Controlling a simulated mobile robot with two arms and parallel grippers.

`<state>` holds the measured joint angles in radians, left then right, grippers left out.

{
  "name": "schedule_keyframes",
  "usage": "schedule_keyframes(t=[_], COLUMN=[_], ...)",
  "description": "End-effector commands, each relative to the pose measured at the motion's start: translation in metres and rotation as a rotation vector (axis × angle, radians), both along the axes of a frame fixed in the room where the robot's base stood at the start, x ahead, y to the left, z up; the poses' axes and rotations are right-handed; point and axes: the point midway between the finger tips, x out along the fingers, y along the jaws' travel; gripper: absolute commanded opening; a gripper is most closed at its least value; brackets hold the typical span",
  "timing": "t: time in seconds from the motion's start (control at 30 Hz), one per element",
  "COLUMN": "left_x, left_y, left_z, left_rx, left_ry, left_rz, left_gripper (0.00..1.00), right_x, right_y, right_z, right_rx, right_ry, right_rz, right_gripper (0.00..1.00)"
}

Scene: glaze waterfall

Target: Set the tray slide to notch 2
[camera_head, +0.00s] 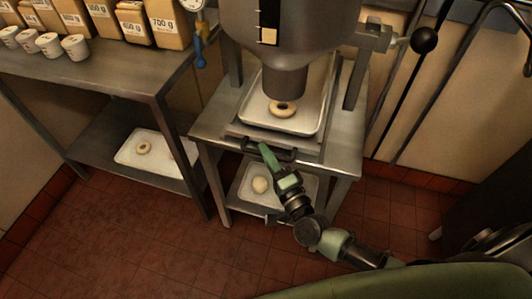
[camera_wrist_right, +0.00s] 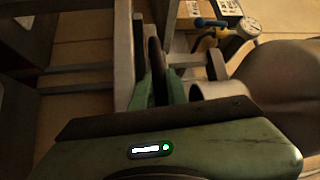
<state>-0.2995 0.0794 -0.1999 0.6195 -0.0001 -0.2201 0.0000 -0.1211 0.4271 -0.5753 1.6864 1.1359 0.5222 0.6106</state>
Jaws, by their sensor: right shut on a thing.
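The tray slide (camera_head: 302,148) sits at the front of the steel stand, under the hopper (camera_head: 290,28) and its nozzle (camera_head: 285,82). A metal tray (camera_head: 305,126) rests on it with a ring doughnut (camera_head: 283,111) under the nozzle. My right gripper (camera_head: 264,150) reaches up from below and is shut on the slide's dark front handle (camera_head: 284,156). In the right wrist view, the green fingers (camera_wrist_right: 155,92) close around the dark bar. The notches cannot be made out. My left gripper is not in view.
A lower tray (camera_head: 246,200) with a pale round piece stands on the stand's bottom shelf. At left, a bench (camera_head: 90,75) holds bags and cups, with another doughnut tray (camera_head: 175,156) beneath. A black-knobbed lever (camera_head: 424,40) juts out right. Tiled floor in front is clear.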

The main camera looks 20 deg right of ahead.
Motion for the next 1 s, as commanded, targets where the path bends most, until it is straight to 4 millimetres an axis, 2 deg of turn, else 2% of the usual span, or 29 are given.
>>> schedule_keyframes(t=[0.17, 0.3, 0.5, 0.63, 0.9, 0.93, 1.0], left_x=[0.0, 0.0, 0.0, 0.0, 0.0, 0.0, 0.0], left_y=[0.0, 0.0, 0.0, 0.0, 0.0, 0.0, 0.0], left_z=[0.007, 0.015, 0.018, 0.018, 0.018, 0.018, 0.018], left_rx=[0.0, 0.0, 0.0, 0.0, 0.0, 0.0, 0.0], left_ry=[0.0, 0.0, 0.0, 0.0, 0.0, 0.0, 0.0], left_rz=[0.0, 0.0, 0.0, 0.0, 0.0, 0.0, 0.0], left_gripper=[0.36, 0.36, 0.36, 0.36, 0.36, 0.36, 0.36], right_x=[-0.02, -0.052, -0.085, -0.092, -0.092, -0.092, -0.092], right_y=[0.013, 0.035, 0.057, 0.062, 0.062, 0.062, 0.062], right_z=[-0.001, -0.002, -0.003, -0.002, -0.002, -0.002, -0.002], right_rx=[0.002, 0.004, 0.001, -0.002, -0.001, -0.001, -0.001], right_ry=[0.009, 0.011, 0.009, 0.006, 0.005, 0.005, 0.005], right_rz=[0.002, 0.002, 0.002, 0.002, 0.002, 0.002, 0.001], right_gripper=[0.0, 0.0, 0.0, 0.0, 0.0, 0.2, 0.23])
